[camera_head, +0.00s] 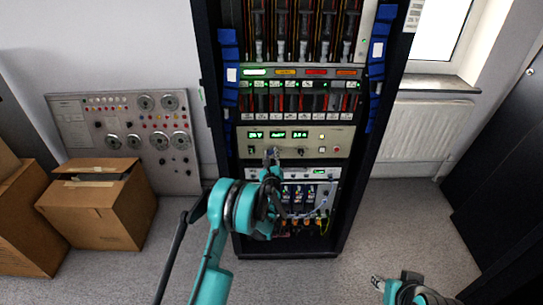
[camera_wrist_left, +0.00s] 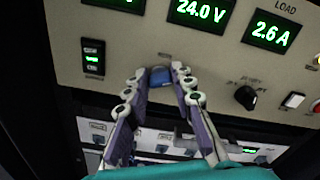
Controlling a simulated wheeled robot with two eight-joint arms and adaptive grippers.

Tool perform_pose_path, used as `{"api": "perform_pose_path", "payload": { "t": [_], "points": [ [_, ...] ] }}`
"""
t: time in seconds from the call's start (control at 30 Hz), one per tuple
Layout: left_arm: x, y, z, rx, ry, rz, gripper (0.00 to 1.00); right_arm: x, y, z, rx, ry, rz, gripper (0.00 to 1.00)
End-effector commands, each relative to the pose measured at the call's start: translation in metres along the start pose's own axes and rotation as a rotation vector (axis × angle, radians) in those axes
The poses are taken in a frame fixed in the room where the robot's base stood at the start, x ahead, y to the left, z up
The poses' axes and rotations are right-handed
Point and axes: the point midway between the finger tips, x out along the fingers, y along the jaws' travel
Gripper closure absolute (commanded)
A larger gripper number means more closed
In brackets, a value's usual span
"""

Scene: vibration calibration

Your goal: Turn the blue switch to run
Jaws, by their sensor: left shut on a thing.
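The blue switch (camera_wrist_left: 160,76) sits low on the beige front panel (camera_wrist_left: 212,62) in the left wrist view. My left gripper (camera_wrist_left: 158,73) has its two fingertips on either side of the switch and is shut on it. In the head view my left gripper (camera_head: 271,157) reaches the beige panel (camera_head: 345,138) in the rack and hides the switch. The switch's setting cannot be read. My right gripper (camera_head: 378,283) is low at the right of the head view, away from the rack; its fingers are too small to judge.
Green displays (camera_wrist_left: 200,10), a black knob (camera_wrist_left: 245,97) and a rocker switch (camera_wrist_left: 93,58) are on the same panel. The black rack (camera_head: 213,100) has modules above and cables below. Cardboard boxes (camera_head: 100,210) stand at left. The floor right of the rack is clear.

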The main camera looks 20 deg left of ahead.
Motion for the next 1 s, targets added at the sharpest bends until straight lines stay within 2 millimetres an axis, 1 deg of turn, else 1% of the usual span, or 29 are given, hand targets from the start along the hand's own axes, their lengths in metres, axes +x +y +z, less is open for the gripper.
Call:
{"api": "perform_pose_path", "payload": {
  "t": [0.7,1.0],
  "points": [
    [0.0001,0.0029,-0.0008,-0.678,0.0,0.0,1.0,0.0,0.0,0.0,0.0,0.0,0.0,0.59],
    [0.0001,0.0037,-0.0016,-0.93,0.0,0.0,1.0,0.0,0.0,0.0,0.0,0.0,0.0,0.59]
  ]
}}
